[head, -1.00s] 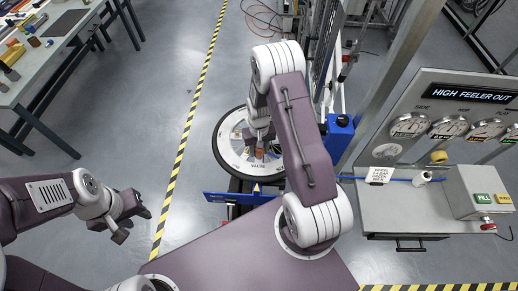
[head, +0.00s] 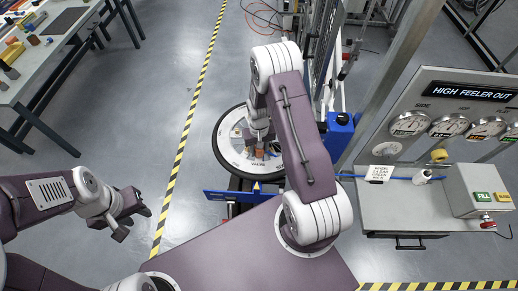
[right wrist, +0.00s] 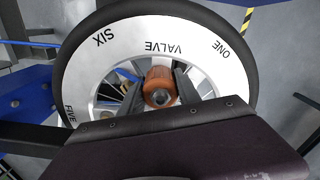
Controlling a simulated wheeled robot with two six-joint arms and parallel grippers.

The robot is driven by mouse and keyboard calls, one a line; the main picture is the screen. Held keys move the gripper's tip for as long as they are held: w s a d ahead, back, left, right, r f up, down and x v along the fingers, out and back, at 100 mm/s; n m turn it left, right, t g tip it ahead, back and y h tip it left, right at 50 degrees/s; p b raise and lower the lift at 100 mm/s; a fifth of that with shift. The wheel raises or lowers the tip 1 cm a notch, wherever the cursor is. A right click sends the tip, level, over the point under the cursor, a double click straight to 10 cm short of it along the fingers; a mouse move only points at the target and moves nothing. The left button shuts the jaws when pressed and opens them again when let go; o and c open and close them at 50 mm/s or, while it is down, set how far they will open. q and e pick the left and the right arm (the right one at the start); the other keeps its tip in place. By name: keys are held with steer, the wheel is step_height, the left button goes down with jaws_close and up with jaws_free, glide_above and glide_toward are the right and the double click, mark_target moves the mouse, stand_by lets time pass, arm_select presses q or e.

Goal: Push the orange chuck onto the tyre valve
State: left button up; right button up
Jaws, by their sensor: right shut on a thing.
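The orange chuck (right wrist: 158,86) is between the two fingers of my right gripper (right wrist: 159,92), which is shut on it. Its round end with a dark metal centre faces the right wrist camera. The chuck is in front of the white wheel face (right wrist: 208,68), near the printed word VALVE. In the head view the chuck (head: 260,154) shows small below my right arm, over the wheel (head: 228,165). The tyre valve itself is not visible, so I cannot tell whether the chuck touches it. My left gripper (head: 134,219) is at the left, empty and apart from the wheel, with its fingers apart.
A blue stand (head: 218,196) is below the wheel. A workbench (head: 38,83) stands at the upper left. The floor between is clear.

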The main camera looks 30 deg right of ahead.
steer(key=shift+f, duration=0.25)
steer(key=o, duration=1.2)
steer(key=shift+r, duration=0.2)
step_height(320, 180, up, 8)
steer(key=b, duration=0.3)
steer(key=shift+r, duration=0.35)
